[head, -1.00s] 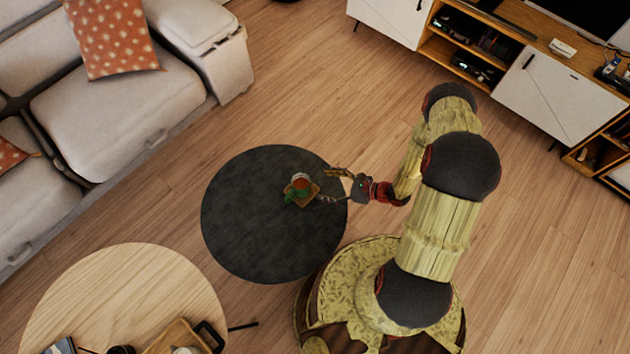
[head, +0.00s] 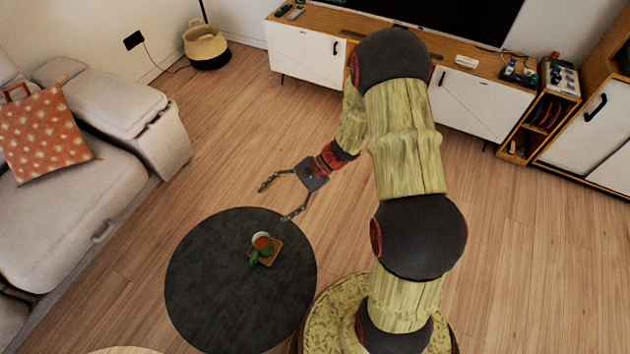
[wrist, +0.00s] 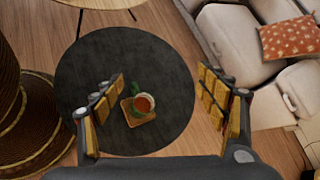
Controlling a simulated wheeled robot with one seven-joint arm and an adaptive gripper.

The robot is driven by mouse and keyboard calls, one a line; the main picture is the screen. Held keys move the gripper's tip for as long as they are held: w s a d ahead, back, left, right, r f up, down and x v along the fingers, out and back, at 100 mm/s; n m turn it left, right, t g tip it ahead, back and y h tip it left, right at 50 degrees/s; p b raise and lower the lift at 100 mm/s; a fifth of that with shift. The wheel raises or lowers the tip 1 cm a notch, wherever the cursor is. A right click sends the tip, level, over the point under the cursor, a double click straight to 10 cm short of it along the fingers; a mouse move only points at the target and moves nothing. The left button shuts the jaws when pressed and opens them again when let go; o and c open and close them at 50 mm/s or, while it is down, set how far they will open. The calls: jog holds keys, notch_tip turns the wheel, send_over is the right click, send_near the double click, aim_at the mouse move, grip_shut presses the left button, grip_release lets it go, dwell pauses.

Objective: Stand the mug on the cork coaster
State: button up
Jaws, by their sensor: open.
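The mug (head: 262,241) stands upright on the square cork coaster (head: 274,253) on the round dark table (head: 215,290). It looks white and green with an orange-red inside. In the wrist view the mug (wrist: 143,103) is on the coaster (wrist: 131,119), toward the coaster's upper right and perhaps over its edge. My gripper (head: 277,202) is wide open and empty, above and beyond the table's far edge, apart from the mug. In the wrist view my open fingers (wrist: 160,95) frame the mug from a distance.
A grey sofa (head: 60,220) with an orange dotted cushion (head: 45,133) is at the left. A light wooden table (wrist: 105,3) stands beyond the dark one in the wrist view. A white media cabinet (head: 305,50) lines the back. Most of the dark tabletop is bare.

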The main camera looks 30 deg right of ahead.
jog(key=s+d+r+n+t+h, duration=0.1)
jog(key=s+r+n+h, duration=0.2)
jog(key=s+r, duration=0.3)
jog(key=s+r+n+t+h, duration=0.1)
jog(key=s+r+n+h, duration=0.3)
jog(key=r, duration=1.1)
jog(key=s+d+r+n+t+h, duration=0.1)
jog(key=s+r+n+h, duration=0.3)
jog(key=r, duration=0.7)
jog(key=shift+s+d+n+t, duration=0.3)
jog(key=shift+s+n+t, duration=0.3)
jog(key=shift+s+n, duration=1.2)
jog(key=shift+s+m, duration=0.35)
jog(key=shift+m, duration=0.05)
jog(key=shift+c, duration=0.4)
